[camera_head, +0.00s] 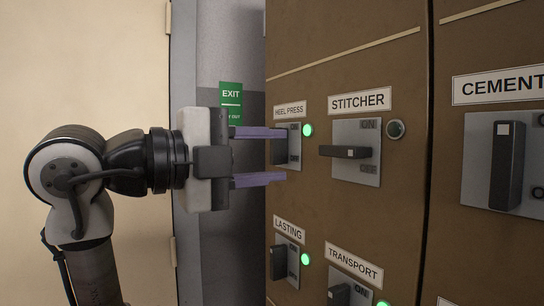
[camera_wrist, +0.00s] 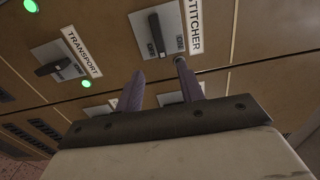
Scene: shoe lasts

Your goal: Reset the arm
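My gripper (camera_head: 284,155) is open and empty in the head view, its two purple fingers pointing right at the brown panel. The fingers also show in the wrist view (camera_wrist: 160,84), spread apart. Their tips are in front of the HEEL PRESS switch (camera_head: 294,150) and partly cover it; I cannot tell whether they touch it. Its green lamp (camera_head: 308,130) is lit. The STITCHER switch (camera_head: 345,152) has its handle lying horizontal, and its lamp (camera_head: 396,129) is dark. It also shows in the wrist view (camera_wrist: 156,36).
Below are the LASTING switch (camera_head: 279,263) and the TRANSPORT switch (camera_head: 340,294), both with green lamps lit. The CEMENT switch (camera_head: 508,165) stands upright at the right. A green EXIT sign (camera_head: 231,96) hangs behind my gripper. Space left of the panel face looks free.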

